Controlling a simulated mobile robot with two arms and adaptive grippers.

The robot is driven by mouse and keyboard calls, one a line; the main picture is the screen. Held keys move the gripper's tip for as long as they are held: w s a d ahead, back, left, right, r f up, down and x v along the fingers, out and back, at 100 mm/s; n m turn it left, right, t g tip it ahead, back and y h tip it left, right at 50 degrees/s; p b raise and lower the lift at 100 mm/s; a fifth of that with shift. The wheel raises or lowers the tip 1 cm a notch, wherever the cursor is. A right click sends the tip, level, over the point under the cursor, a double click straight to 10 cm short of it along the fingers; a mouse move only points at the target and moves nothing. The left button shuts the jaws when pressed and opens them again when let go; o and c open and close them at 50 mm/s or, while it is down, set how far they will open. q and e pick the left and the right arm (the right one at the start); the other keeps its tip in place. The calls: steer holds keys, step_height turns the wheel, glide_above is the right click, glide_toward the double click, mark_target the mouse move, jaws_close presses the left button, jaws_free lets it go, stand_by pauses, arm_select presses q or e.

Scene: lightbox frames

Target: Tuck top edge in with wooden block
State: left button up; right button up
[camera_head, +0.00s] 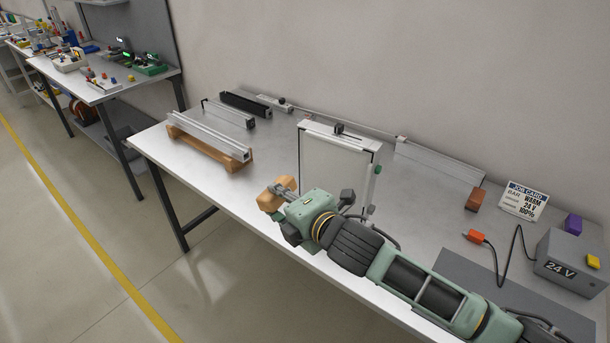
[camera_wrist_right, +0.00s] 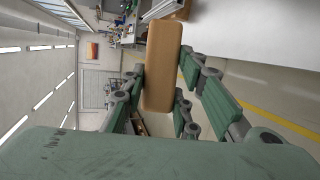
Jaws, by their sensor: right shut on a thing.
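My right gripper (camera_head: 288,188) is shut on a tan wooden block (camera_head: 277,194), near the front edge of the workbench and left of the frame's lower part. In the right wrist view the block (camera_wrist_right: 163,68) sits between the green fingers. The lightbox frame (camera_head: 337,170) stands behind my right arm, a pale panel with white edges and dark corner pieces. Its top edge (camera_head: 335,137) carries a small dark piece near the middle. My arm hides part of its lower right. The block appears apart from the frame. My left gripper is not in view.
Aluminium profiles on wooden supports (camera_head: 210,140) and a black bar (camera_head: 245,103) lie at the bench's left. A job card (camera_head: 523,201), a 24 V box (camera_head: 570,262) and an orange connector (camera_head: 475,237) are at the right. Bare bench (camera_head: 262,158) shows left of the frame.

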mark_target(287, 183)
steer(key=w+r+y, duration=0.1)
steer(key=w+d+y, duration=0.1)
steer(key=shift+w+d+r+t+p, duration=0.3)
steer(key=shift+r+p, duration=0.05)
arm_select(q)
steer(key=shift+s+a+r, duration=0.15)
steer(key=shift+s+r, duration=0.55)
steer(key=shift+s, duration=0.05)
arm_select(e)
steer(key=d, duration=0.1)
steer(key=w+d+m+t, duration=0.1)
steer(key=d+t, duration=0.1)
steer(key=shift+w+d+r+m, duration=0.2)
steer(key=shift+w+r+m, duration=0.1)
steer(key=shift+r, duration=0.05)
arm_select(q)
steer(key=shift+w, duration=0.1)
arm_select(e)
steer(key=shift+d, duration=0.1)
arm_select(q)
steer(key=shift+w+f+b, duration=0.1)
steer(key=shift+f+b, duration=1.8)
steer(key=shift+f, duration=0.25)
arm_select(e)
steer(key=w+d, duration=0.3)
steer(key=w, duration=0.3)
steer(key=shift+d+t, duration=0.3)
steer(key=shift+d, duration=0.05)
steer(key=shift+s, duration=0.1)
